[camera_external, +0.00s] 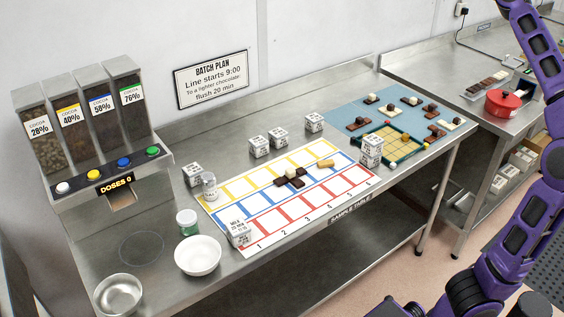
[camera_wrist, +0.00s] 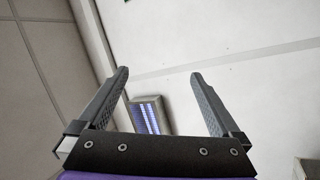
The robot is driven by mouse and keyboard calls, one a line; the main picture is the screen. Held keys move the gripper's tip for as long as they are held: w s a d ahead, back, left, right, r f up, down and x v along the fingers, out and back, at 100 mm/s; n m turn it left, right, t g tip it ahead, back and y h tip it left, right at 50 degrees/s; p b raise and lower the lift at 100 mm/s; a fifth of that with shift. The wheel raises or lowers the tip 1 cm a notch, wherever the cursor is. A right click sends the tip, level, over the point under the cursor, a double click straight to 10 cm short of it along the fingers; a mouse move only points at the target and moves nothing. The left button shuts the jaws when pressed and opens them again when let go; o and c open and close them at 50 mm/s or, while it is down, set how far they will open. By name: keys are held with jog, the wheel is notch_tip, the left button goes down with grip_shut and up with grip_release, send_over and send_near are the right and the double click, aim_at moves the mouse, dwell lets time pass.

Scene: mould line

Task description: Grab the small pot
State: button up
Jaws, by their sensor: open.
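A red pot with a lid (camera_external: 503,103) sits on the farther steel table at the right; I cannot tell from the name alone which pot is meant. My gripper (camera_wrist: 159,73) shows in the wrist view with its two fingers wide apart and nothing between them. It faces the ceiling and a light panel; no pot shows there. In the external view my purple arm is at the right edge, and the gripper itself is out of frame.
A cocoa dispenser (camera_external: 90,120) stands at the left. A steel bowl (camera_external: 118,294) is at the near left corner. A blue mat (camera_external: 345,117) lies farther right.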

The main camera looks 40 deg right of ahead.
jog(key=s+r+n+t+h, duration=0.1)
jog(key=s+r+n+h, duration=0.15)
jog(key=r, duration=0.45)
jog(key=s+a+r+n+t+h, duration=0.1)
jog(key=a+r+n, duration=0.35)
jog(key=a, duration=0.45)
jog(key=w+a+f+m+g+y, duration=0.3)
jog(key=w+a+f+m+y, duration=0.45)
jog(key=w+a+f, duration=0.75)
jog(key=w+a+f+m+g+y, duration=0.2)
jog(key=w+a+f+m, duration=0.3)
jog(key=f, duration=0.6)
jog(key=w+a+f+m+g+y, duration=0.2)
jog(key=w+f+y, duration=0.1)
jog(key=w+f, duration=0.55)
jog(key=m+g+y, duration=0.9)
jog(key=m+y, duration=0.1)
jog(key=m, duration=1.6)
send_near(189, 216)
jog(key=shift+n+h, duration=0.25)
jog(key=shift+h, duration=0.05)
jog(key=x, duration=0.8)
jog(key=shift+a, duration=0.35)
jog(key=shift+r, duration=0.1)
